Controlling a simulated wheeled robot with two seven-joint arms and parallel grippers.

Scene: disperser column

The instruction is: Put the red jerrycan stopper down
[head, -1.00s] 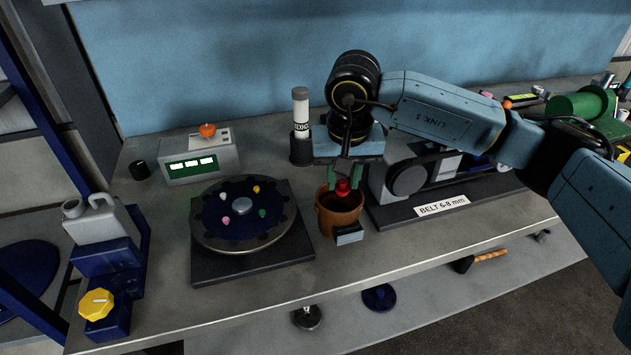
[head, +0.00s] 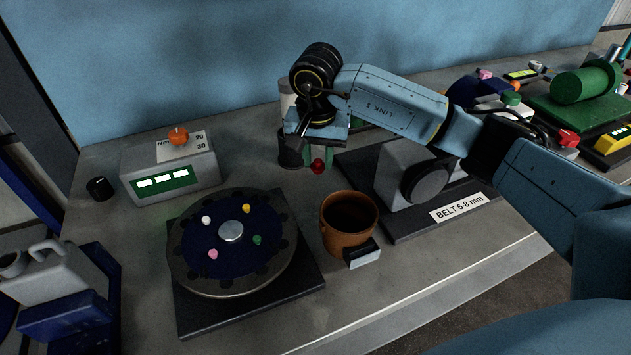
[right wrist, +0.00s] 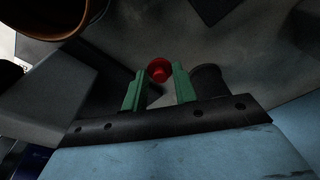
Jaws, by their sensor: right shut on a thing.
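The red jerrycan stopper (head: 318,166) is between the green fingertips of my right gripper (head: 317,158). In the right wrist view the stopper (right wrist: 159,69) shows at the tips of the two green fingers (right wrist: 158,82), which are shut on it. The gripper is behind the brown pot (head: 349,222) and left of the belt machine. I cannot tell whether the stopper touches the bench. The grey jerrycan (head: 52,272) stands at the left edge, partly cut off. My left gripper is not in view.
The round disc with small coloured pegs (head: 186,265) is left of the pot. A grey box with a green display (head: 168,170) stands behind it. A dark cylinder holder (head: 290,150) is close beside the gripper. The belt machine (head: 395,190) is to the right. Bare bench lies between pot and holder.

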